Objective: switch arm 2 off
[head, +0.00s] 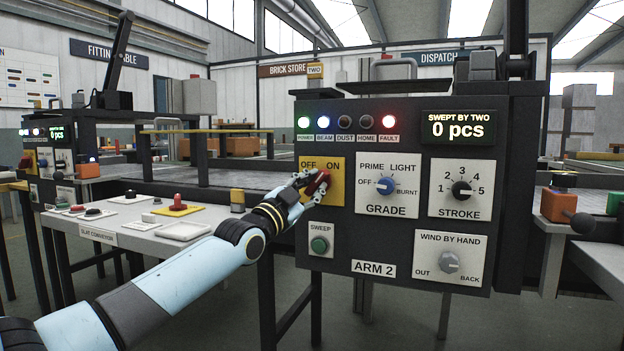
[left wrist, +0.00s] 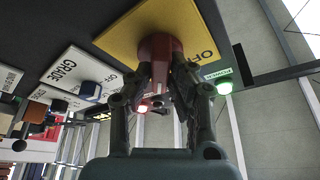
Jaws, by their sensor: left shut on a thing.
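The arm 2 panel (head: 340,228) stands centre right in the head view, labelled ARM 2. Its yellow OFF/ON plate (head: 336,196) carries a red switch handle (head: 321,181). The handle slants, its upper end toward the ON side. My left gripper (head: 312,182) is shut on this handle, its fingers partly covering it. In the left wrist view the red handle (left wrist: 158,48) sits between the two fingers (left wrist: 157,85), in front of the yellow plate (left wrist: 118,38). My right gripper is not in view.
Green POWER (head: 304,122), blue BEAM and red FAULT (head: 389,122) lamps are lit; DUST and HOME are dark. The display (head: 458,127) reads 0 pcs. A green SWEEP button (head: 319,245) is below the switch, the GRADE knob (head: 386,186) to its right. A slat conveyor desk (head: 130,238) lies left.

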